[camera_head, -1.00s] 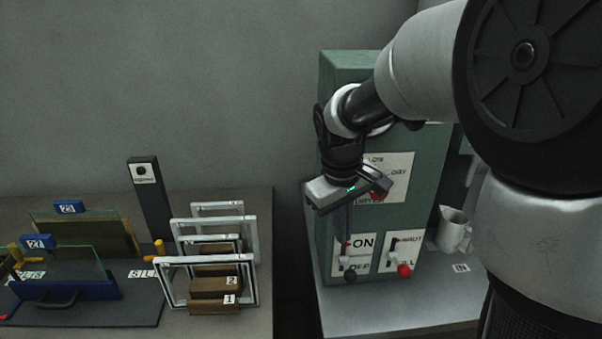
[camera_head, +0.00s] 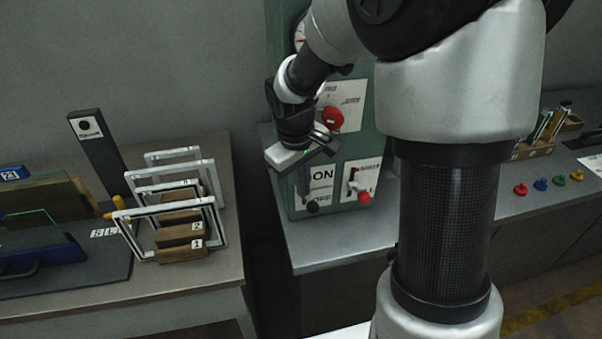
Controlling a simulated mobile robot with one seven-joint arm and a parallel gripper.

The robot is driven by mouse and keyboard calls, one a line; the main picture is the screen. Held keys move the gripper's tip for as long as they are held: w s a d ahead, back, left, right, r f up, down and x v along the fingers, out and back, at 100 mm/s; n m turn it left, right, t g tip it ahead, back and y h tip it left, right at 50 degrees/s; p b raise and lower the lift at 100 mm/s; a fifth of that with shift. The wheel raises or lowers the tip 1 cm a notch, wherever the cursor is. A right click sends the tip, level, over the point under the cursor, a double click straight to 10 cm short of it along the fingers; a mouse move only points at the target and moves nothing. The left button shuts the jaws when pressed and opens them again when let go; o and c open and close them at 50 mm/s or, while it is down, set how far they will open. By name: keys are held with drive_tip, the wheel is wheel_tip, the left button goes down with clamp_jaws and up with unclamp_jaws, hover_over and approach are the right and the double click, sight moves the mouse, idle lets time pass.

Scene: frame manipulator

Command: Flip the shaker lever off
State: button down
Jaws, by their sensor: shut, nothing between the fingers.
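The green control cabinet (camera_head: 278,100) stands on the right-hand table. Low on its front are two levers: one with a black knob (camera_head: 312,206) on a plate reading ON, and one with a red knob (camera_head: 364,197) on a plate to its right. Both knobs point down and outward.
A larger red knob (camera_head: 333,119) sits higher on the cabinet. Numbered frames (camera_head: 180,170) stand in a rack on the left table, with a gap between the tables. Several coloured knobs (camera_head: 541,184) lie at the far right.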

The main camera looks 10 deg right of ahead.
sight(313, 207)
wheel_tip(313, 207, down, 2)
drive_tip(key=shift+w+d+f, duration=0.1)
drive_tip(key=shift+w, duration=0.05)
idle(0.4)
drive_tip(key=shift+s+f+b, duration=0.15)
drive_tip(key=shift+s+b, duration=0.05)
drive_tip(key=shift+b, duration=0.7)
drive_tip(key=shift+s+f+t+b, duration=0.2)
drive_tip(key=shift+t+b, duration=0.3)
drive_tip(key=shift+b, duration=0.3)
drive_tip(key=t+b, duration=0.1)
drive_tip(key=b, duration=0.2)
drive_tip(key=s+t+b, duration=0.1)
drive_tip(key=b, duration=0.3)
drive_tip(key=shift+s+f+t, duration=0.25)
drive_tip(key=shift+s+t, duration=0.05)
drive_tip(key=shift+t, duration=0.1)
